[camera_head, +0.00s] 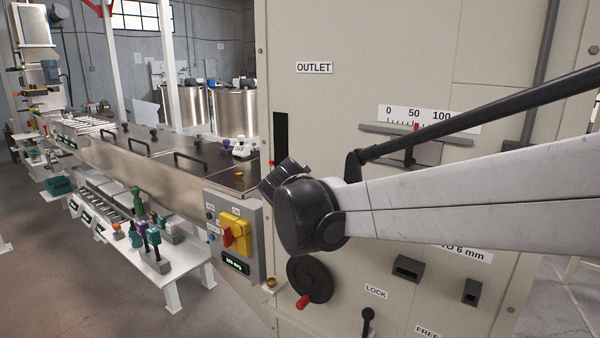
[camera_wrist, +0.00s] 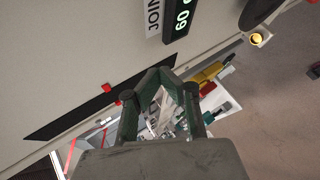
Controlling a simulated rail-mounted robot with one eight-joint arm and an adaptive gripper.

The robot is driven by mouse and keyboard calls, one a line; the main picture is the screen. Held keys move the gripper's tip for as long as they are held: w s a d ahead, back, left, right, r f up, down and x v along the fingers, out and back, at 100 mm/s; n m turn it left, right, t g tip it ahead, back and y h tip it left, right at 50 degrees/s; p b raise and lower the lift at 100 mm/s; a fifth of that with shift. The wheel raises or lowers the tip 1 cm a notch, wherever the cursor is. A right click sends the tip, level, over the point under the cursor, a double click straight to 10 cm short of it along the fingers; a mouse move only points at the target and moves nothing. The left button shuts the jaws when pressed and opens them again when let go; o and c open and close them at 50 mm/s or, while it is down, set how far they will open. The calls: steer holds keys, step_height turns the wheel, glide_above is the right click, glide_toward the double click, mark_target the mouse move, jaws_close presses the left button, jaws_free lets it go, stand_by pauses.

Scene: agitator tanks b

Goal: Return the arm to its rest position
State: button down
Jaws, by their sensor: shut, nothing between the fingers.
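My arm (camera_head: 440,207) reaches in from the right in the head view, a white link ending in a black joint in front of the large beige machine cabinet (camera_head: 340,130). My gripper is not visible in the head view. In the wrist view my gripper (camera_wrist: 165,84) shows its dark green fingers, shut with nothing held. It points past the beige panel towards a blurred cluster of small equipment below. I cannot tell its exact distance from the panel.
A control box with a yellow-and-red switch (camera_head: 235,236) sits left of my black joint. A steel-topped line (camera_head: 170,165) runs back left, with a white bench (camera_head: 160,258) of small coloured fittings beside it. A black handwheel (camera_head: 310,279) is below the joint. Floor at the front left is clear.

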steer(key=s+d+f+m+g+b, duration=0.1)
steer(key=s+d+f+m, duration=0.3)
steer(key=s+d, duration=0.3)
steer(key=s+d+f+m+g+b, duration=0.2)
steer(key=s+d+f+m, duration=0.3)
steer(key=s, duration=1)
steer(key=s+d+f+m+g+b, duration=0.1)
steer(key=s+d+f+m, duration=0.4)
steer(key=s+d+m, duration=0.2)
steer(key=s+d, duration=0.2)
steer(key=s, duration=0.2)
steer(key=shift+s+d+f+g, duration=0.25)
steer(key=shift+g, duration=0.15)
